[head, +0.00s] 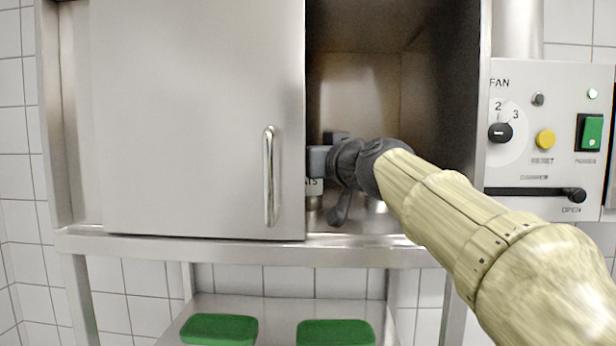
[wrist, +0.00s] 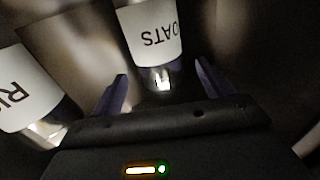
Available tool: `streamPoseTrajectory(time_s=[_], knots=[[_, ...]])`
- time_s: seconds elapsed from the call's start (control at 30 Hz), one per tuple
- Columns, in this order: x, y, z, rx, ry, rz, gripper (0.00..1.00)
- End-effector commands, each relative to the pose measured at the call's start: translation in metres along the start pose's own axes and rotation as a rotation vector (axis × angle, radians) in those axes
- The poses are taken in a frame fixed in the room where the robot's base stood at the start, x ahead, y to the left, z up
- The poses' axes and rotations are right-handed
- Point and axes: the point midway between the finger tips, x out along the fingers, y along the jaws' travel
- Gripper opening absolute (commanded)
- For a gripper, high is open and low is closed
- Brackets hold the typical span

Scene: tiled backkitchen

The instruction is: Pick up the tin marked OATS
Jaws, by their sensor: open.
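The OATS tin (wrist: 150,38) has a white label and a shiny metal end. In the wrist view it stands upside down in the picture, ahead of my gripper (wrist: 160,88), roughly in line with the gap between the fingers. The fingers are open with nothing held; whether they reach beside the tin is unclear. In the head view my gripper (head: 320,160) is inside the cabinet opening. A tin with a partly hidden label ending in what looks like TS (head: 314,188) shows below it, largely covered by the gripper and door.
A second tin (wrist: 25,90), its label starting with R, is at the left in the wrist view. The steel cabinet's sliding door (head: 190,120) covers the left side. The cabinet's right wall (head: 450,110) is close to my arm. Green-lidded boxes (head: 220,328) sit on the shelf below.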

Motion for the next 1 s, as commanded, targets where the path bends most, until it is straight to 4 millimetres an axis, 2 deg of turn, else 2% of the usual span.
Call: streamPoseTrajectory(time_s=[0.2, 0.33, 0.9, 1.0], knots=[[0.036, -0.002, -0.002, 0.001, -0.004, -0.003, 0.79], [0.049, -0.002, -0.001, 0.001, -0.002, -0.004, 0.79], [0.051, -0.001, 0.000, 0.001, -0.001, -0.001, 0.79], [0.051, -0.001, 0.000, 0.001, -0.001, -0.001, 0.60]])
